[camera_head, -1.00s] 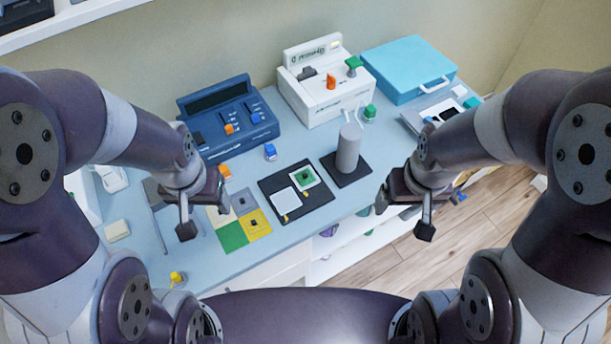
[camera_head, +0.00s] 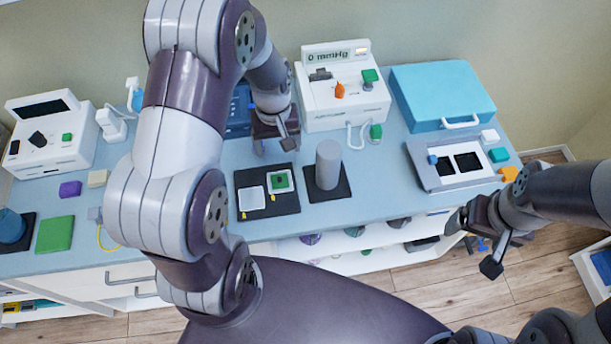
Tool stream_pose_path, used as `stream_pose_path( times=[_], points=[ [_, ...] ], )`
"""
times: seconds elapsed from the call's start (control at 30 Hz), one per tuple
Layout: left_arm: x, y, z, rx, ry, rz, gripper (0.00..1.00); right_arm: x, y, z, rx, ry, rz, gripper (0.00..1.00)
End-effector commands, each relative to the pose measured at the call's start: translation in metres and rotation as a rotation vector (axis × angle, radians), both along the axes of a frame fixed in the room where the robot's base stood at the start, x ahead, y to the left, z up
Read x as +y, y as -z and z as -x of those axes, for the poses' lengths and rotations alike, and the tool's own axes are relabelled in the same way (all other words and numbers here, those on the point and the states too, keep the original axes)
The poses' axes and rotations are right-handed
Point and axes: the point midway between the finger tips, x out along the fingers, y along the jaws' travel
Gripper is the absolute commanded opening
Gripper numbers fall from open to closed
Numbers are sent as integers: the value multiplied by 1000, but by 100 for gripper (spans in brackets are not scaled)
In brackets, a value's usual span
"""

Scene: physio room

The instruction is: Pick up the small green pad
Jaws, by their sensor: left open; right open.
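A small green pad (camera_head: 276,183) with a dark centre lies on a white square on the black mat (camera_head: 254,207). A white square (camera_head: 251,199) lies beside it on the same mat. My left gripper (camera_head: 276,147) is open and empty in the picture just above the green pad, apart from it as far as I can tell. My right gripper (camera_head: 474,246) is open and empty, over the floor off the front edge at the right. A larger flat green square (camera_head: 54,234) lies at the far left of the counter.
A grey cylinder (camera_head: 328,164) on a dark base stands right of the black mat. Behind are a white gauge device (camera_head: 345,100) and a turquoise case (camera_head: 442,95). A grey tray (camera_head: 447,181) is to the right. My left arm hides part of the counter and the blue device (camera_head: 238,112).

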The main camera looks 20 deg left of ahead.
Motion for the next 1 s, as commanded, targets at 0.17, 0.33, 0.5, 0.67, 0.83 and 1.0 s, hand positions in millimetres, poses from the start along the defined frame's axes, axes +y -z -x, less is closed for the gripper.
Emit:
stream_pose_path(
  times=[0.17, 0.33, 0.5, 0.67, 0.83, 1.0],
  points=[
    [0, 35, 3, 10, -12, 1, 79, 0, -8, 0, 0, 0, 0, 87],
    [0, 66, 2, 5, -11, 1, 79, 0, -11, 0, 0, 0, 0, 87],
    [-4, 87, 3, 7, -8, 1, 79, 0, -22, 0, 0, 0, 0, 87],
    [-6, 117, 1, 5, -10, 1, 79, 0, -27, 0, 0, 0, 0, 87],
    [-5, 125, 1, 2, -10, 0, 79, 0, -27, 0, 0, 0, 0, 87],
    [-5, 125, 1, 2, -9, 0, 59, 0, -27, 0, 0, 0, 0, 87]
  ],
)
